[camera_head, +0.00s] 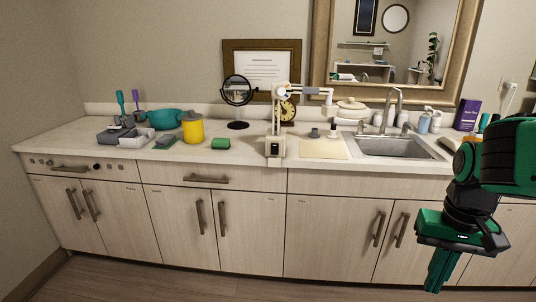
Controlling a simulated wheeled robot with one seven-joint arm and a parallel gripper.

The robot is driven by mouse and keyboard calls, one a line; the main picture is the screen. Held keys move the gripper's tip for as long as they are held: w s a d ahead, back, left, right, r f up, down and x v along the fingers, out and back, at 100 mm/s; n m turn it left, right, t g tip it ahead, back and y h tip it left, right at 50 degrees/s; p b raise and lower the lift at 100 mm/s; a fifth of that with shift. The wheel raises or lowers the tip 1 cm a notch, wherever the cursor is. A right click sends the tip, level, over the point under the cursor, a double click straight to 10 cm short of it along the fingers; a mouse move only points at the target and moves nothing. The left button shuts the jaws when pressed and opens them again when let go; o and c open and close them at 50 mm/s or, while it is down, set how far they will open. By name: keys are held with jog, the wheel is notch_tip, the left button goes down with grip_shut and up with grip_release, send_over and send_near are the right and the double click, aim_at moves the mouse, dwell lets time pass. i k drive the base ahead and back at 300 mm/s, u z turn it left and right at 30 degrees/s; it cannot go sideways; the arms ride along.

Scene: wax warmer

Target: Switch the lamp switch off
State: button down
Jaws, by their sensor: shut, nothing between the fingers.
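A white jointed lamp (280,112) stands at the front edge of the counter, near the middle. My gripper (436,284) is at the lower right, in front of the cabinets. It points down, shut and empty, well apart from the lamp.
A black round mirror (238,92), a clock (287,110) and a framed certificate stand behind the lamp. The floor before the cabinets is clear.

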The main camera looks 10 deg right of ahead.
aim_at(274, 146)
jog(key=u, duration=0.05)
jog(key=i, duration=1)
jog(key=z, duration=0.05)
